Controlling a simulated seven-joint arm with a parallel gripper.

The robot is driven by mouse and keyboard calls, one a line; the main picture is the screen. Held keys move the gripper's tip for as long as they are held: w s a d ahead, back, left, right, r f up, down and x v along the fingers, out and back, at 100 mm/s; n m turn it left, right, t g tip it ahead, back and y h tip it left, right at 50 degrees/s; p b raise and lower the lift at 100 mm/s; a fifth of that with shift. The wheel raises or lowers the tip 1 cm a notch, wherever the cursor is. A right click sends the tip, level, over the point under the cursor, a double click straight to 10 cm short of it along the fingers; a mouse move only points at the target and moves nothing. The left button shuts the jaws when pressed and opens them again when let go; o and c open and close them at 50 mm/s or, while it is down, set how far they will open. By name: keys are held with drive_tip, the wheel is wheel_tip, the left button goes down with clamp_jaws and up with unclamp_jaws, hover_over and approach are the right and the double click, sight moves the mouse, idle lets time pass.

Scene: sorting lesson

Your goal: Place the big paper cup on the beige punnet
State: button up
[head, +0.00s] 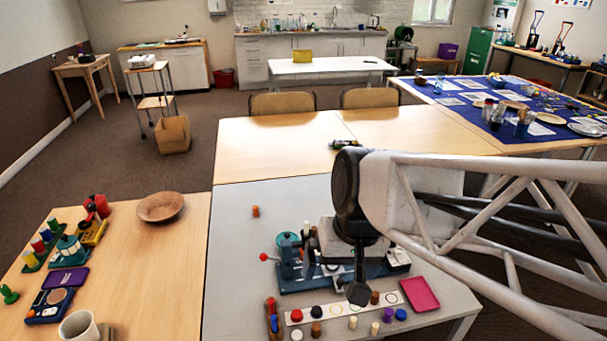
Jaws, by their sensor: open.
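A cream-white cup (78,328), which looks like the big paper cup, stands upright at the bottom left on the wooden table; its lower part is cut off by the picture edge. I cannot make out a beige punnet for sure. A round brown bowl (160,207) lies farther back on the same table. My gripper (358,293) points down over the grey table, well to the right of the cup. It is open, seen nearly edge-on and apart from the cup.
Below my gripper are a blue-grey apparatus (290,275), a white strip with coloured pegs (345,314) and a pink tray (420,294). Toy-like items, including a purple tray (66,280), line the left table. The grey table's left back (235,235) is mostly clear.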

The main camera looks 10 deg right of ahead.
drive_tip(key=d, duration=0.1)
drive_tip(key=s+d+r+t+h, duration=0.1)
drive_tip(key=d, duration=0.1)
drive_tip(key=s+d+r+h, duration=0.1)
drive_tip(key=shift+d+n, duration=0.25)
drive_tip(key=shift+n, duration=0.05)
idle(1.1)
